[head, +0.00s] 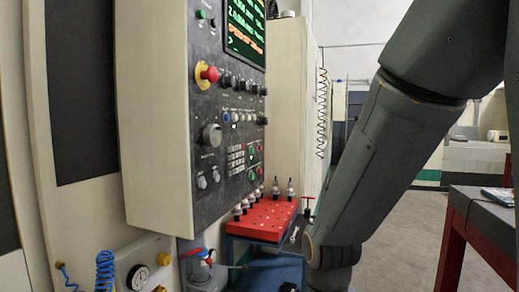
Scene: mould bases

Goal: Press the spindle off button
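The machine's control panel (222,105) faces right at the left of the head view, seen at a steep slant. Near its lower right edge is a small cluster of round green and red buttons (253,161). The labels are too small to read, so I cannot tell which one is the spindle off button. A large red emergency-stop knob (210,74) on a yellow base sits higher up. My arm comes down from the upper right, to the right of the panel and apart from it. My gripper is not visible in this view.
A red tool rack (262,218) with several tool holders stands below and right of the panel. A valve with red and blue handles (196,254) and a gauge (138,277) are at lower left. A red-framed table (456,238) stands at right. Open floor (405,225) lies between.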

